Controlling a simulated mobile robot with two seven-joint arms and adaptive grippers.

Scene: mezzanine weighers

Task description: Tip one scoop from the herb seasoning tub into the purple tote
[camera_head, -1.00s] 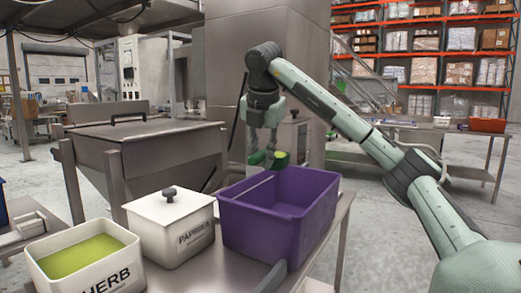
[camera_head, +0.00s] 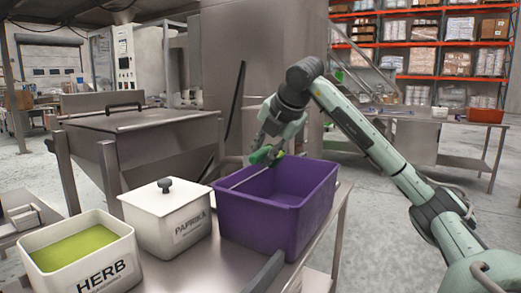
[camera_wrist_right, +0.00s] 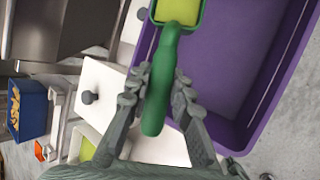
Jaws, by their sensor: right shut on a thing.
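My right gripper (camera_head: 274,146) is shut on the handle of a green scoop (camera_head: 262,155). In the right wrist view the fingers (camera_wrist_right: 160,85) close around the handle, and the scoop's bowl (camera_wrist_right: 178,12) holds yellow-green seasoning. The scoop is at the far left part of the purple tote (camera_head: 262,218), near its rim; its exact height above it is hard to tell. The tote also fills the right of the wrist view (camera_wrist_right: 215,75). The white HERB tub (camera_head: 105,275), open with green seasoning inside, stands at the front left. My left gripper is not in view.
A lidded white PAPRIKA tub (camera_head: 165,222) stands between the HERB tub and the tote on a steel table (camera_head: 230,262). A steel hopper (camera_head: 145,140) stands behind them. A blue bin (camera_wrist_right: 28,108) shows in the wrist view.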

